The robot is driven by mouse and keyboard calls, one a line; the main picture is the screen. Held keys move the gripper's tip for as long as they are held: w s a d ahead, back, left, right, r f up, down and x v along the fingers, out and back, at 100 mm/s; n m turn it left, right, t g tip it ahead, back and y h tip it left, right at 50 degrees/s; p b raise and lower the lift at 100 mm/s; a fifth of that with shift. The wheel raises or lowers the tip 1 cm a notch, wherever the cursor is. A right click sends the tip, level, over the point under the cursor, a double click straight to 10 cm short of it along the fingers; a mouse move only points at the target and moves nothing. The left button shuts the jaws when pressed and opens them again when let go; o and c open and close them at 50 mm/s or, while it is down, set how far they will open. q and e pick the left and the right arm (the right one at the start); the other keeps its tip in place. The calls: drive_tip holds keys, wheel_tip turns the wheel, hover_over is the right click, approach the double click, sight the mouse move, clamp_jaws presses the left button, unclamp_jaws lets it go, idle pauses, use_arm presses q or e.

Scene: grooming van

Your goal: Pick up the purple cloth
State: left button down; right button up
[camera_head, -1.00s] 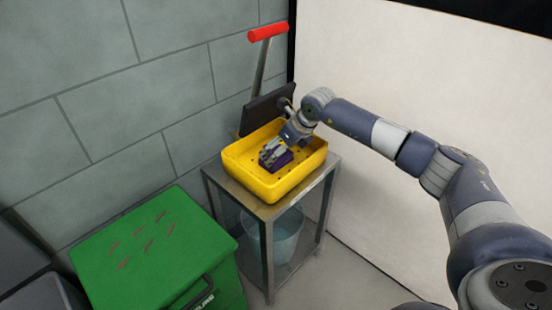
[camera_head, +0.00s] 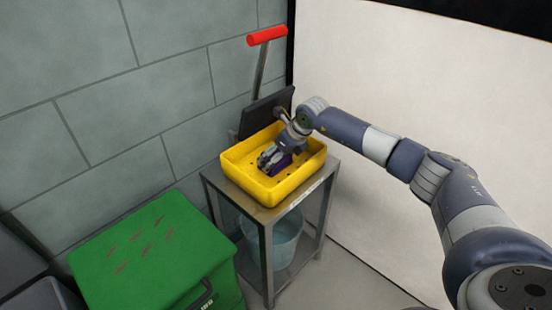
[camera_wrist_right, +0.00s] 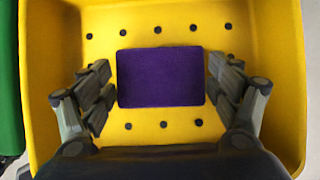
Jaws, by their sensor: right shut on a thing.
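The purple cloth (camera_wrist_right: 160,77) is a flat, dark purple rectangle inside the yellow tray (camera_head: 236,170). In the head view only a small part of the cloth (camera_head: 284,162) shows beside my fingers. My right gripper (camera_head: 269,158) reaches down into the tray from the right. In the right wrist view its fingers are at the left and right edges of the cloth, shut on it. The cloth appears low in the tray; whether it touches the floor I cannot tell. My left gripper is not in view.
The tray stands on a metal stand (camera_head: 268,213) with a translucent bucket (camera_head: 284,240) on its lower shelf. A dark panel and a red-handled post (camera_head: 266,36) are behind it. A green box (camera_head: 150,250) stands at the left. Walls are close behind and at the right.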

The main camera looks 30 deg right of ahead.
drive_tip(key=shift+s+r, duration=0.15)
drive_tip(key=shift+r, duration=0.35)
wheel_tip(320, 180, up, 6)
drive_tip(key=shift+r, duration=0.2)
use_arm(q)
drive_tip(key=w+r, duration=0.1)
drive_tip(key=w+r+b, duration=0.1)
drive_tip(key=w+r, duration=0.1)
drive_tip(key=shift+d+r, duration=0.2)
use_arm(e)
drive_tip(key=s+d, duration=0.3)
drive_tip(key=s, duration=0.6)
drive_tip(key=s+d, duration=0.3)
drive_tip(key=s, duration=0.6)
drive_tip(key=shift+s+d+f, duration=0.2)
drive_tip(key=shift+s+d, duration=0.05)
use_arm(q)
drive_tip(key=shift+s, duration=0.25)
use_arm(e)
drive_tip(key=shift+o, duration=0.7)
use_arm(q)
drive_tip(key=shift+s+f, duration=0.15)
use_arm(e)
drive_tip(key=shift+c, duration=0.3)
